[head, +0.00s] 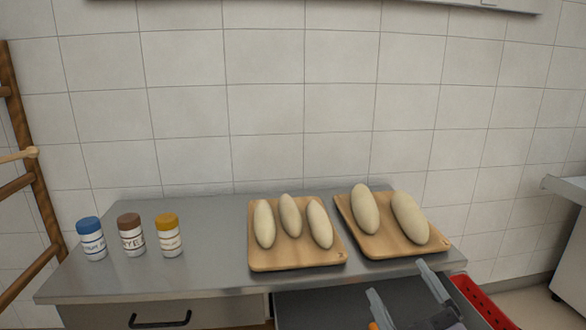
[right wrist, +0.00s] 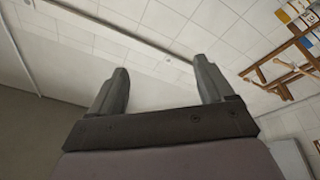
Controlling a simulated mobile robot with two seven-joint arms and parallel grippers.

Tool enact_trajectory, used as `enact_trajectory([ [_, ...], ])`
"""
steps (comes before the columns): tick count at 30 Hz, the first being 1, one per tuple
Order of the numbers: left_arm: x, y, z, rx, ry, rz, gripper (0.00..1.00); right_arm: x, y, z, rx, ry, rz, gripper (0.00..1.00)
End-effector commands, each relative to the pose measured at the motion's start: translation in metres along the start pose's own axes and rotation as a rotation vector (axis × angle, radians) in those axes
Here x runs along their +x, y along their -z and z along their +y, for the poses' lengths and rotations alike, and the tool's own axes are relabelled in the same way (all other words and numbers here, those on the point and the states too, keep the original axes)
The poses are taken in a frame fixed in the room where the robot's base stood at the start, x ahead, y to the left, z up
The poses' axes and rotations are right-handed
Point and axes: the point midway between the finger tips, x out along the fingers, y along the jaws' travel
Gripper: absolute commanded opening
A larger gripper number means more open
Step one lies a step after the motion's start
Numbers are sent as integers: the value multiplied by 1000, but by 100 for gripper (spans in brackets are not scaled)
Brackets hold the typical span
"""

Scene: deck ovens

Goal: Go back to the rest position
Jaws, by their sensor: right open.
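My right gripper (head: 402,284) is open and empty at the lower right of the head view, in front of the counter's front edge. My left gripper is in neither view.
A steel counter (head: 205,215) carries a board with three dough loaves (head: 290,262) and a board with two (head: 392,248). Several-coloured lidded jars stand at left: blue (head: 92,240), brown (head: 131,236), yellow (head: 168,236). A red crate (head: 478,300) is at right, a wooden rack (head: 28,160) at left.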

Motion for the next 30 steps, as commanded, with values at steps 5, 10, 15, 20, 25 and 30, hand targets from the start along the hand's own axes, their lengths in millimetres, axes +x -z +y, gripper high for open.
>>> enact_trajectory([
  [5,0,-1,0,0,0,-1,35,-48,-76,-7,180,10,-417,81],
  [10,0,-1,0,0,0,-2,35,-119,-130,-32,322,93,-803,81],
  [15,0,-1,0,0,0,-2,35,-187,-151,-58,420,209,-1095,81],
  [20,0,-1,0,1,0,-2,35,-237,-153,-76,480,314,-1283,81],
  [25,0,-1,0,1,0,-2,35,-283,-146,-89,529,425,-1443,81],
  [30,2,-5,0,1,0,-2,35,-285,-158,-104,546,441,-1421,81],
])
